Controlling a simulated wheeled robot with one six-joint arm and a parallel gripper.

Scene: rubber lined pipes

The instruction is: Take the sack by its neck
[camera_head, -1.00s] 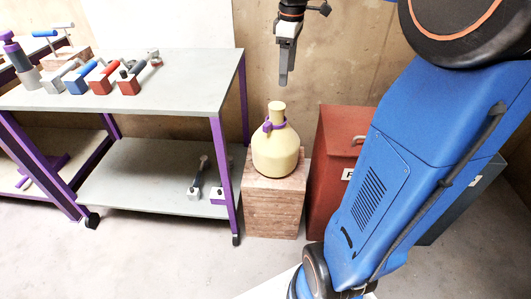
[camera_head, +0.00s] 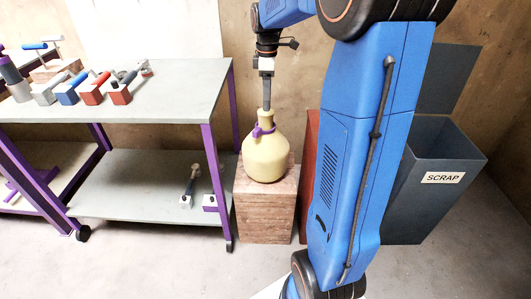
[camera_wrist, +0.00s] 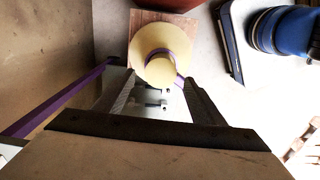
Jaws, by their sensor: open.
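The sack (camera_head: 265,160) is pale yellow and round, with a narrow neck (camera_head: 264,117) and a purple tie (camera_head: 262,130) around it. It stands upright on a wooden block (camera_head: 265,210). My gripper (camera_head: 266,107) points down right above the neck in the head view; whether the tips reach past the neck's top is unclear there. In the wrist view my gripper (camera_wrist: 158,84) has its two dark fingers apart, with the sack's round neck top (camera_wrist: 160,72) close ahead between the tips. The sack's body (camera_wrist: 146,45) shows beyond it.
A grey table (camera_head: 180,85) with purple legs stands left, with several coloured tools on top. A red bin (camera_head: 311,165) stands right of the block, partly hidden by my arm. A dark bin marked SCRAP (camera_head: 430,200) is farther right.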

